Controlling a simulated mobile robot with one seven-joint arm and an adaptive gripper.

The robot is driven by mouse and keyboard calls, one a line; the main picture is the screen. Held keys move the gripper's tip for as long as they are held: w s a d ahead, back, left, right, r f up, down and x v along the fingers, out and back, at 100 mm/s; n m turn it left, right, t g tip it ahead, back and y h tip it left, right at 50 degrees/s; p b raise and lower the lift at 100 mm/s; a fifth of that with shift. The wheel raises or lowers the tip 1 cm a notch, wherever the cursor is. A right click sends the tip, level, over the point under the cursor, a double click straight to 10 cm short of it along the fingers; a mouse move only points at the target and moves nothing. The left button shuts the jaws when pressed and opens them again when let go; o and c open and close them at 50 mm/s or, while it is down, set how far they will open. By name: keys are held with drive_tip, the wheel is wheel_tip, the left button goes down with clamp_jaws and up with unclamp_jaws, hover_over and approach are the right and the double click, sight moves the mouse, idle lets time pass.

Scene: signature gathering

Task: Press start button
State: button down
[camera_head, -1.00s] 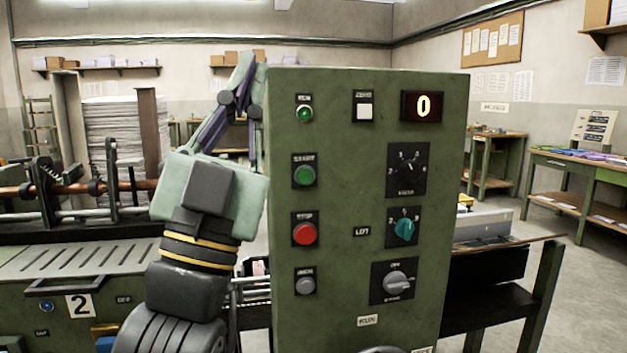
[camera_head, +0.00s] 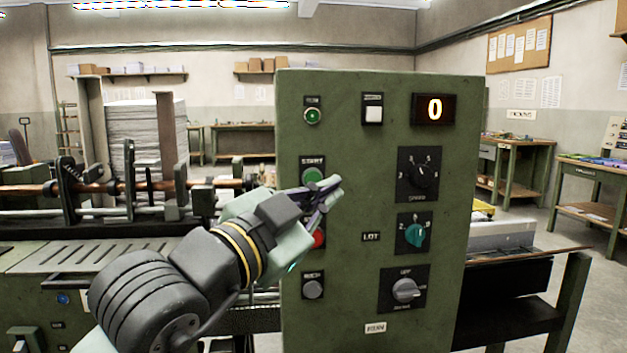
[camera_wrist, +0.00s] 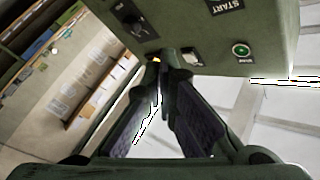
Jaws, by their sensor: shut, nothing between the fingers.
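The green start button (camera_head: 313,177) is on the left column of the green control panel (camera_head: 345,270), under a START label. My gripper (camera_head: 333,190) is shut and empty in front of the panel, its fingertips just right of and slightly below the start button in the picture. In the wrist view the fingers (camera_wrist: 162,70) meet near the panel. The START label (camera_wrist: 225,6) shows at the top there, but its button is out of view.
A green lamp (camera_head: 313,116), a white button (camera_head: 373,114), a grey button (camera_head: 313,288) and several knobs share the panel. The counter (camera_head: 434,109) reads 0. A machine with rollers (camera_head: 120,187) stands left.

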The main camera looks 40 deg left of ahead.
sight(315, 182)
drive_tip(key=shift+w+a+p, duration=0.45)
drive_tip(key=shift+w+a, duration=1)
drive_tip(key=shift+a, duration=0.25)
drive_tip(key=shift+w+a+p, duration=0.4)
drive_tip(key=shift+w+a, duration=1)
drive_tip(key=shift+a, duration=0.25)
drive_tip(key=shift+w+a, duration=0.1)
drive_tip(key=shift+w, duration=0.05)
drive_tip(key=shift+w+a, duration=0.15)
drive_tip(key=shift+a, duration=0.05)
drive_tip(key=shift+w+a, duration=0.3)
drive_tip(key=shift+a, duration=0.05)
drive_tip(key=shift+s+d, duration=0.1)
drive_tip(key=shift+s+d+b, duration=0.25)
drive_tip(key=shift+d+b, duration=0.05)
drive_tip(key=shift+d, duration=0.05)
drive_tip(key=shift+s+d, duration=0.2)
drive_tip(key=shift+s+d+b, duration=0.65)
drive_tip(key=shift+s+d, duration=1)
drive_tip(key=shift+d, duration=0.25)
